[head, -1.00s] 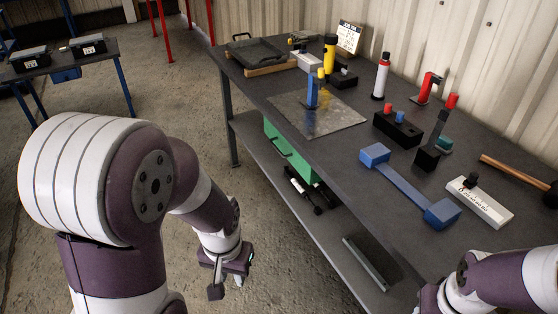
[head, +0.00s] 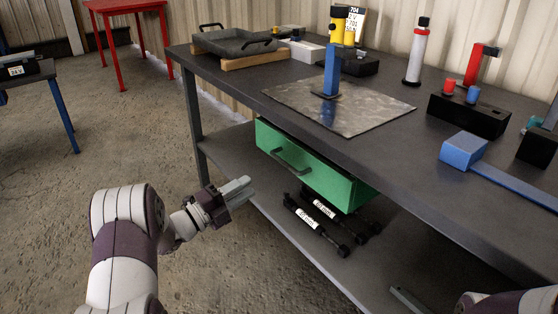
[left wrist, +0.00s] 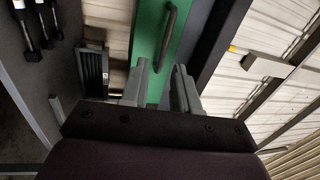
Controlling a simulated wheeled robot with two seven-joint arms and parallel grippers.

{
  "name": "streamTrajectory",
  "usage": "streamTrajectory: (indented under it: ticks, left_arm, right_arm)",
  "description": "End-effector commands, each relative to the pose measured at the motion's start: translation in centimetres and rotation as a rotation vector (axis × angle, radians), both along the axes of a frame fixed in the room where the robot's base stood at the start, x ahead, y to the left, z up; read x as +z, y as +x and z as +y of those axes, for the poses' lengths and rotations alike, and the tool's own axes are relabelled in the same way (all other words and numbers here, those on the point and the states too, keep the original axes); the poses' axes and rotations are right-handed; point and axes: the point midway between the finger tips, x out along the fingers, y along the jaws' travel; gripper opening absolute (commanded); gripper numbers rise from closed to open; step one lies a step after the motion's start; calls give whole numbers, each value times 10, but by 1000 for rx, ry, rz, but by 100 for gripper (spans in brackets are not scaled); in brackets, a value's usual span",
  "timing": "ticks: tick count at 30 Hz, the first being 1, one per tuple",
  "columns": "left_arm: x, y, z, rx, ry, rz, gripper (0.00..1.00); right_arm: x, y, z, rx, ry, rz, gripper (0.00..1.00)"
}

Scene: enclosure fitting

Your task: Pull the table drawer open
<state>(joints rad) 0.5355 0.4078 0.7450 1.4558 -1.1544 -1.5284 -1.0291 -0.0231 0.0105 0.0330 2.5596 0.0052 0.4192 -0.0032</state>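The green drawer (head: 325,182) hangs under the work table's top (head: 400,140), above its lower shelf. A dark bar handle (head: 290,162) is on its front. The green front (left wrist: 148,40) and handle (left wrist: 168,35) also show upright in the left wrist view, beyond the fingertips. My left gripper (head: 240,189) is in front of the table, left of and below the handle, apart from it. In the left wrist view, its two grey fingers (left wrist: 160,75) stand apart with nothing between them.
Black cylinders with white labels (head: 318,222) lie on the lower shelf (head: 270,205) below the drawer. A table leg (head: 194,115) stands left of the drawer. A metal plate (head: 340,105) and several fittings are on the top. The floor before the table is clear.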

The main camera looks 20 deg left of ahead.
Motion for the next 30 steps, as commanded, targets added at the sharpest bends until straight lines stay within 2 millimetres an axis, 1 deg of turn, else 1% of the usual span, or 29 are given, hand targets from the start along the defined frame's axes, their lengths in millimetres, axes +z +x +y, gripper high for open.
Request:
streamTrajectory:
  ticks: [2, 5, 12, 15, 18, 22, 29, 30]
  left_arm:
    - [6, -1, -4, -10, 16, -50, 30]
    - [7, 10, -13, -8, 27, -58, 30]
    - [17, 57, -50, -8, 25, -57, 30]
    - [21, 74, -63, -6, 25, -54, 30]
    - [26, 87, -72, -5, 25, -55, 30]
    - [29, 95, -78, -3, 23, -52, 30]
    - [30, 96, -79, -2, 23, -52, 30]
    - [30, 96, -79, -2, 23, -52, 23]
  right_arm:
    - [-2, 0, 0, 0, 0, 1, 43]
    - [-7, 0, 0, 0, 0, 1, 43]
    - [-25, 0, 0, 0, 0, 1, 43]
    - [-30, 0, 0, 0, 0, 1, 43]
    - [-34, 0, 0, 0, 0, 1, 43]
    - [-35, 0, 0, 0, 0, 1, 43]
    - [-35, 0, 0, 0, 0, 1, 43]
    - [-35, 0, 0, 0, 0, 1, 43]
